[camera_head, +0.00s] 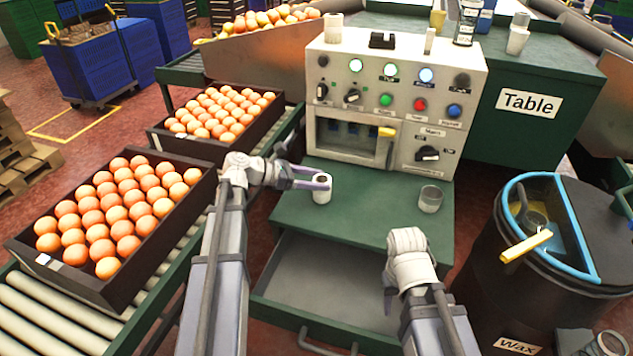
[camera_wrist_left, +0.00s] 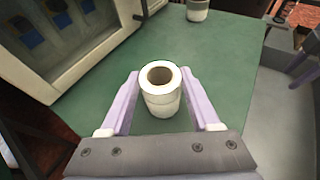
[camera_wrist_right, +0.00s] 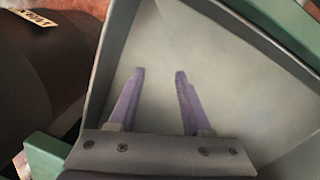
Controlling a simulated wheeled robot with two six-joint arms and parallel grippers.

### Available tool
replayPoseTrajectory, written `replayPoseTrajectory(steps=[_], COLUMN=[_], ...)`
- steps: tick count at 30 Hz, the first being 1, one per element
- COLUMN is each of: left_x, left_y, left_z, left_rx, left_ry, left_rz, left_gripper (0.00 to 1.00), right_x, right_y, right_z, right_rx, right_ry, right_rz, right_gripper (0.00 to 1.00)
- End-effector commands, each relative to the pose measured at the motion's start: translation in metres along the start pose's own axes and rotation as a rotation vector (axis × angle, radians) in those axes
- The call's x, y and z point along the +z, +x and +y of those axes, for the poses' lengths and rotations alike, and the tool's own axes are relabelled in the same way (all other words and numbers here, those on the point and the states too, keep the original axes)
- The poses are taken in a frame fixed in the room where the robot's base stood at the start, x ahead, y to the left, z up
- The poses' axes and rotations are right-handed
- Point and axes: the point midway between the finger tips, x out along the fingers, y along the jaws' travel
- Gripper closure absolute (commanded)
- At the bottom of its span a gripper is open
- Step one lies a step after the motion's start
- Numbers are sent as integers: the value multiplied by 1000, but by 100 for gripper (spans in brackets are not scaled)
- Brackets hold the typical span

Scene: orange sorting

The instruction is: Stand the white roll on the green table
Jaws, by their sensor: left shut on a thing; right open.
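The white roll (camera_head: 322,190) is upright, its brown core hole facing up, at the left part of the green surface below the control panel. My left gripper (camera_head: 325,183) is shut on it from the left. In the left wrist view the roll (camera_wrist_left: 161,100) sits between the two fingers (camera_wrist_left: 160,92); I cannot tell whether its base touches the surface. The green table top (camera_head: 375,225) is flat around it. A larger green counter (camera_head: 555,135) labelled "Table" stands at the back right. My right gripper (camera_wrist_right: 160,72) is open and empty above the open drawer.
A grey cup (camera_head: 430,199) stands to the right on the green surface. The control panel (camera_head: 395,85) rises behind. The open drawer (camera_head: 325,270) lies in front, a wax bin (camera_head: 545,260) at right, orange crates (camera_head: 125,215) at left. The surface between roll and cup is clear.

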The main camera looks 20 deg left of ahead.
Motion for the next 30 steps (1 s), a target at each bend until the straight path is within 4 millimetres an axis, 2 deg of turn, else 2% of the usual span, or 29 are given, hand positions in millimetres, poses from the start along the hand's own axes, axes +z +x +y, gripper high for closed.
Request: replayPoseTrajectory(steps=[3, 4, 12, 22, 26, 30], left_x=[-4, -4, -3, 3, 3, 4], left_y=[2, 2, 1, -2, -24, -54], left_z=[0, 0, 0, 0, 0, 0], left_rx=[0, 0, 0, 0, 3, 4], left_ry=[0, 0, 0, 0, -2, -2], left_rz=[0, 0, 0, 0, 0, 0], left_gripper=[92, 36, 7, 7, 7, 7], right_x=[0, 0, 0, 0, 1, 2], right_y=[4, 4, 3, -3, -12, -24], right_z=[0, 0, 0, 0, 1, 2], right_rx=[1, 1, 1, 0, -1, -4], right_ry=[0, 0, 0, 0, 1, 1], right_rz=[0, 0, 0, 0, 0, 0], right_gripper=[51, 51, 51, 51, 51, 51])
